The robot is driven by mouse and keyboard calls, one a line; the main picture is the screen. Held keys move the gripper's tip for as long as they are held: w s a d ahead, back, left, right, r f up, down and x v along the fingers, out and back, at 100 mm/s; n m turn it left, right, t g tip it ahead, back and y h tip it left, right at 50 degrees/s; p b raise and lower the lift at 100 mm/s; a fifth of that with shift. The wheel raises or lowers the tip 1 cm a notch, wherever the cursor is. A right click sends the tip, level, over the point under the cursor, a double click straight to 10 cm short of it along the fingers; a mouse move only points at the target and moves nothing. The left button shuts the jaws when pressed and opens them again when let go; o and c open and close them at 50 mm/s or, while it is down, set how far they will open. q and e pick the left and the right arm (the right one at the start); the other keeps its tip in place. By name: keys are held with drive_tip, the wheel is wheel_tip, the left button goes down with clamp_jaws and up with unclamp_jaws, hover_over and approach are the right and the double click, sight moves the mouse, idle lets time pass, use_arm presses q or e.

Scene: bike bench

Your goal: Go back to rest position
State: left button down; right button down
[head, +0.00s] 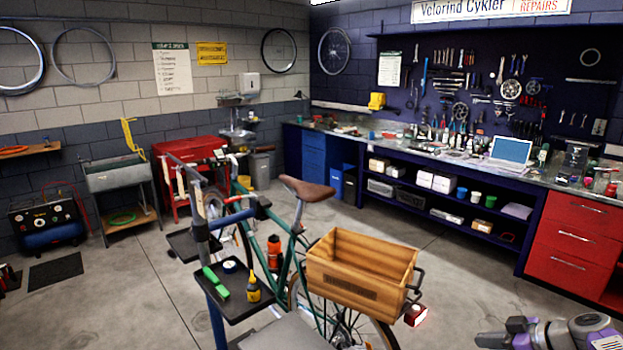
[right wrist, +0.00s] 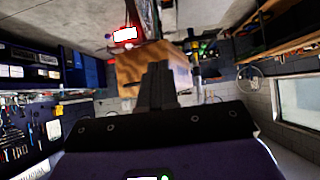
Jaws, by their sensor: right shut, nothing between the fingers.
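My right gripper (head: 492,340) shows at the bottom right corner of the head view, over the floor and to the right of the bike. In the right wrist view its dark fingers (right wrist: 158,84) are together with nothing between them. The wooden crate (head: 350,285) sits on the rear of the green bike (head: 290,240); it also shows beyond the fingers in the right wrist view (right wrist: 128,70). The gripper is apart from the crate and the bike. My left gripper is not in the head view.
A small tray (head: 236,312) beside the bike holds a green item (head: 216,282) and a yellow-black bottle (head: 253,288). The red rear light (head: 415,314) is the bike part nearest my right gripper. A workbench (head: 400,143) with a laptop (head: 510,150) and red drawers (head: 575,235) stands behind. Floor between is clear.

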drive_tip(key=s+a+f+m+g+h, duration=0.1)
drive_tip(key=a+f+m+g, duration=0.1)
drive_tip(key=a+f, duration=0.5)
drive_tip(key=s+a+f+m+g, duration=0.1)
drive_tip(key=s+a+f+m, duration=0.1)
drive_tip(key=f, duration=0.9)
drive_tip(key=s+a+f+m+g+h, duration=0.1)
drive_tip(key=a+f+m+g, duration=0.15)
drive_tip(key=a+f, duration=0.45)
drive_tip(key=s+a+f+m, duration=0.2)
drive_tip(key=s+a+f, duration=0.5)
drive_tip(key=s, duration=0.3)
drive_tip(key=s+a+f+m+g, duration=0.1)
drive_tip(key=s+a+f+m, duration=0.1)
drive_tip(key=s+a+f, duration=0.4)
drive_tip(key=s+a, duration=0.1)
drive_tip(key=s, duration=0.3)
drive_tip(key=shift+f, duration=0.4)
drive_tip(key=shift+g, duration=0.35)
